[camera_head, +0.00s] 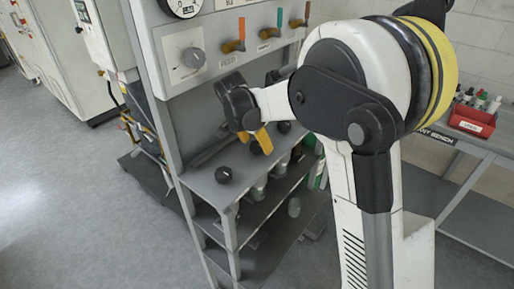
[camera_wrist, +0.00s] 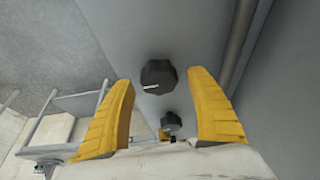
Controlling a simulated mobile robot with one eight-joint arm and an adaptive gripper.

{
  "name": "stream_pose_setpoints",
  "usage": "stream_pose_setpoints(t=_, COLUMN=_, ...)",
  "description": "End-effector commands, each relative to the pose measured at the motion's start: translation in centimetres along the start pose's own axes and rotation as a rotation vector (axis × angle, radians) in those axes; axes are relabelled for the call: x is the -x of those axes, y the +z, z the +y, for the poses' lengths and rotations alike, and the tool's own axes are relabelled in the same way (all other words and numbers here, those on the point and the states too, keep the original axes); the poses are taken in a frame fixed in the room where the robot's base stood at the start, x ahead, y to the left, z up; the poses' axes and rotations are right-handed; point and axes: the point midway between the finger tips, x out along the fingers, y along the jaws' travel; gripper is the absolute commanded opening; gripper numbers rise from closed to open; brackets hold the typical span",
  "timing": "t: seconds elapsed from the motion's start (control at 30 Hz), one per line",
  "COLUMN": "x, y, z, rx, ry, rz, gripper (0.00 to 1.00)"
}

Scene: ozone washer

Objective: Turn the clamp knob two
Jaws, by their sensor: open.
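In the head view, dark clamp knobs stand in a row on the grey ledge of the rack. The front knob (camera_head: 223,175) is clear of my gripper, and another knob (camera_head: 256,147) is beside the yellow fingertips. My gripper (camera_head: 257,139) is open above the ledge, partly hidden by its own dark body. In the wrist view, a dark faceted knob (camera_wrist: 158,74) with a white pointer line lies between the open yellow fingertips (camera_wrist: 161,80), with gaps on both sides. A second knob (camera_wrist: 171,122) shows lower down. I cannot read which knob is number two.
Above the ledge, an upright panel carries a grey dial (camera_head: 193,58), orange and green valve levers (camera_head: 237,36) and a gauge. Bottles stand on lower shelves. A red box of bottles (camera_head: 472,119) sits on a right-hand bench. Floor at left is clear.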

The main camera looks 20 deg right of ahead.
Motion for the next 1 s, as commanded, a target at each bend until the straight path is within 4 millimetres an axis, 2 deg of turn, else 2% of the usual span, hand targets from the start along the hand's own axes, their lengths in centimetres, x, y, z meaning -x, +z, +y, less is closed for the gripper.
stream_pose_setpoints(t=0.13, x=-0.96, y=0.01, z=0.00, rx=-0.001, ry=0.000, rz=0.000, gripper=0.66)
stream_pose_setpoints(t=0.4, x=-1.02, y=0.00, z=0.01, rx=-0.001, ry=0.000, rz=0.000, gripper=0.66)
stream_pose_setpoints(t=0.43, x=-1.02, y=0.00, z=0.01, rx=-0.001, ry=0.000, rz=0.000, gripper=0.61)
stream_pose_setpoints(t=0.5, x=-1.02, y=0.00, z=0.01, rx=-0.001, ry=0.000, rz=0.000, gripper=0.39)
stream_pose_setpoints(t=0.6, x=-1.02, y=0.01, z=0.01, rx=-0.001, ry=0.000, rz=0.000, gripper=0.12)
stream_pose_setpoints(t=1.0, x=-1.03, y=0.01, z=0.03, rx=0.029, ry=-0.013, rz=0.000, gripper=0.12)
